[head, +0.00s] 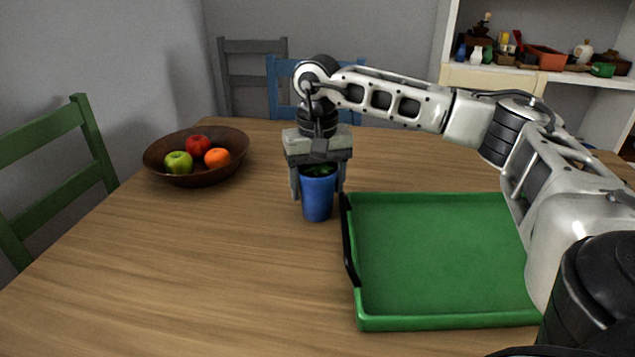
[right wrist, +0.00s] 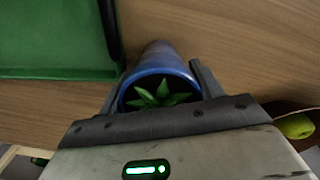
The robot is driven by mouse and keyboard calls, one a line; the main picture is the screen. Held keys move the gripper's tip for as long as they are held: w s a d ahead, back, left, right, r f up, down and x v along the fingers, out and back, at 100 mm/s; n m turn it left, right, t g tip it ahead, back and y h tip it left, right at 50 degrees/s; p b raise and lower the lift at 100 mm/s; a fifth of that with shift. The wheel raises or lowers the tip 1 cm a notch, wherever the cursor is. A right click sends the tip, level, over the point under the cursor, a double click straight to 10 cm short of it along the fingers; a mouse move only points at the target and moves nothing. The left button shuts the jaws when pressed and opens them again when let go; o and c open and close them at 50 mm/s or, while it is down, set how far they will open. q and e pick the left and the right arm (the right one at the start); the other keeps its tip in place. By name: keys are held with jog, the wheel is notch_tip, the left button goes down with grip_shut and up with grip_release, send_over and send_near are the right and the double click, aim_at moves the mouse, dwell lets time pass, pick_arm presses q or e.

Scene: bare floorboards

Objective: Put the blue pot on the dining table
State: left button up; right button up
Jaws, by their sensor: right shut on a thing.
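The blue pot (head: 317,197) holds a small green plant and is upright over the wooden dining table (head: 200,260), left of the green tray. My right gripper (head: 318,182) comes from above and is shut on the pot, one finger on each side. In the right wrist view the pot (right wrist: 160,62) is between the two fingers (right wrist: 160,90), with green leaves inside its rim. I cannot tell for sure whether the pot's base touches the table. My left gripper is not in view.
A green tray (head: 440,318) with a black handle lies empty on the right. A brown bowl (head: 195,178) with two apples and an orange stands at the back left. Chairs surround the table. A shelf (head: 540,72) with several items is behind. The front left tabletop is clear.

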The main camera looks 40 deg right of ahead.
jog(key=shift+f, duration=0.1)
jog(key=o, duration=1.3)
notch_tip(320, 180, up, 12)
jog(key=shift+f+p, duration=0.1)
jog(key=shift+p, duration=0.9)
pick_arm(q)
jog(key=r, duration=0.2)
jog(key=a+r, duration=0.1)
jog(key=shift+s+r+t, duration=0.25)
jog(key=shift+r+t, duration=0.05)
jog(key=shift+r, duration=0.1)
pick_arm(e)
jog(key=shift+r, duration=0.3)
